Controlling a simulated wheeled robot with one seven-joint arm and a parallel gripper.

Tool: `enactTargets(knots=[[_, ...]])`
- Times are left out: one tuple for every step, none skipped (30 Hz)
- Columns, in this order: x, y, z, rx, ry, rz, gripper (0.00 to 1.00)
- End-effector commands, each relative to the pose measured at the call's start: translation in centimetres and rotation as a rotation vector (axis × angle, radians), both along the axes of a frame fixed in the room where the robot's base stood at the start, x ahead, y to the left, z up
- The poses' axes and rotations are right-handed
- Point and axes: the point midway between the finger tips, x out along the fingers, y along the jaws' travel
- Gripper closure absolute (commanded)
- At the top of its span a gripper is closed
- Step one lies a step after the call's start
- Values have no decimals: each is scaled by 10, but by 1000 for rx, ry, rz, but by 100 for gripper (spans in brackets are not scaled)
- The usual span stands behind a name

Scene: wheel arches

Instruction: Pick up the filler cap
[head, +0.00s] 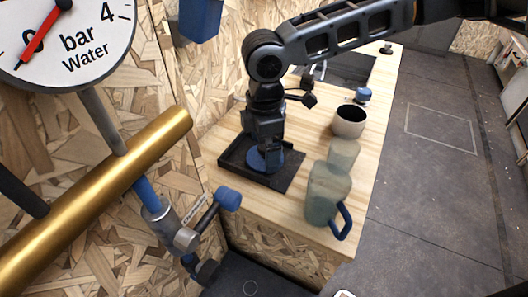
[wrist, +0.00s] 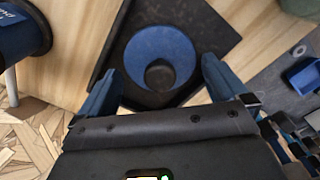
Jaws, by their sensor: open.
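A round blue piece, which looks like the filler cap (head: 254,162), lies in a black tray (head: 229,160) on the wooden worktop. In the wrist view the cap (wrist: 137,55) is a blue disc with a dark round recess off its centre. My gripper (head: 272,152) points down over the tray and partly hides the cap in the head view. In the wrist view the gripper (wrist: 160,72) is open, with one blue finger on each side of the cap's near part. Nothing is held. I cannot tell how high the fingertips are above the cap.
A grey-green jug (head: 325,195) with a blue handle stands right of the tray, near the worktop's edge. A bowl (head: 348,124) and a small blue-topped piece (head: 363,95) are behind it. A brass pipe (head: 110,195) and a blue-ended lever (head: 228,199) are at the left.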

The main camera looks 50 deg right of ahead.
Motion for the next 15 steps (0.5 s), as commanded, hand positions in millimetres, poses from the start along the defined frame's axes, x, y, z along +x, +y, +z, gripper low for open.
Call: enactTargets(knots=[[0, 0, -6, 1, 1, 0, 0], [0, 0, -9, 0, 1, -1, 0], [0, 0, -11, -1, 1, -1, 0], [0, 0, -13, 0, 0, -1, 0], [0, 0, -14, 0, 0, -1, 0], [0, 0, -15, -1, -1, -1, 0], [0, 0, -15, -1, -1, -1, 0], [0, -1, -15, -1, -1, -1, 0], [0, 0, -15, -1, -1, -1, 0], [0, 0, -15, -1, -1, -1, 0], [0, 0, -15, -1, -1, -1, 0], [0, 0, -15, -1, -1, -1, 2], [0, 0, -15, -1, -1, -1, 5], [0, 0, -15, -1, -1, -1, 8], [0, 0, -15, -1, -1, -1, 12]])
